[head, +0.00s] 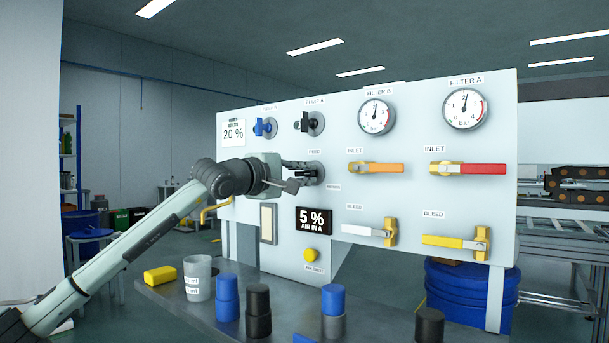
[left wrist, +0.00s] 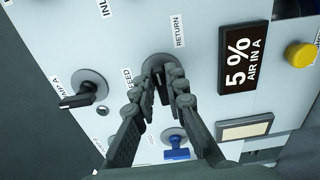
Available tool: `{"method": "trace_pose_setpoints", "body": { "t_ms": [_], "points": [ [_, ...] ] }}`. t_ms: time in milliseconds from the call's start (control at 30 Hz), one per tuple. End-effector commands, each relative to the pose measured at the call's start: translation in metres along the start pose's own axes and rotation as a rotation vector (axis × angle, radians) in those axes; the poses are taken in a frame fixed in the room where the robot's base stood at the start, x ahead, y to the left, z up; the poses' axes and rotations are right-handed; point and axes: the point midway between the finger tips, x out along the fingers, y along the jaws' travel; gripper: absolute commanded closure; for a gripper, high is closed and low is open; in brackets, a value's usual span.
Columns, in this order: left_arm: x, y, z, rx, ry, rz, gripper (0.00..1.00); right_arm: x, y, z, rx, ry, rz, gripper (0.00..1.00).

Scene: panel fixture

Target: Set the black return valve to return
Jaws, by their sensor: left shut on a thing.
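The black return valve (head: 320,172) is on the white panel, between a label above it and the RETURN label to its lower right. It also shows in the left wrist view (left wrist: 161,64), with FEED beside it and RETURN at its upper right. My left gripper (head: 305,173) is at this valve, its fingers shut on the black handle. In the left wrist view the fingers (left wrist: 160,90) lie on both sides of the handle and hide much of it. Which label the handle points to is hard to tell. My right gripper is not in view.
Another black valve (head: 305,124) and a blue valve (head: 264,128) sit just above. The 5 % display (head: 314,221) and yellow button (head: 311,255) are below. Inlet and bleed levers are to the right. Cups and bottles stand on the bench (head: 290,315) in front.

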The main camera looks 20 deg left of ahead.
Motion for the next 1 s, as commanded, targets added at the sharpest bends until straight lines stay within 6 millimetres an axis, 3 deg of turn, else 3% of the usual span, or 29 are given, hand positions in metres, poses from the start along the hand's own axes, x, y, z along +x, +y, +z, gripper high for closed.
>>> {"method": "trace_pose_setpoints", "body": {
  "t_ms": [600,633,767,1000],
  "points": [
    [0.0000,-0.0016,-0.0015,0.039,0.003,-0.003,1.00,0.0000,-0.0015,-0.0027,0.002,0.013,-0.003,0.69],
    [0.0000,-0.0016,-0.0015,0.039,0.003,-0.003,0.85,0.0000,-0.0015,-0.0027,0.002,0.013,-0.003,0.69],
    [0.0000,-0.0013,-0.0013,0.039,0.002,-0.002,0.69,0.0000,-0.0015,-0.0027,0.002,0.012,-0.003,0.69],
    [-0.0001,-0.0006,-0.0005,0.039,0.001,0.000,0.69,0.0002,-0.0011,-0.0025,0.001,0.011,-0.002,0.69]
  ]
}}
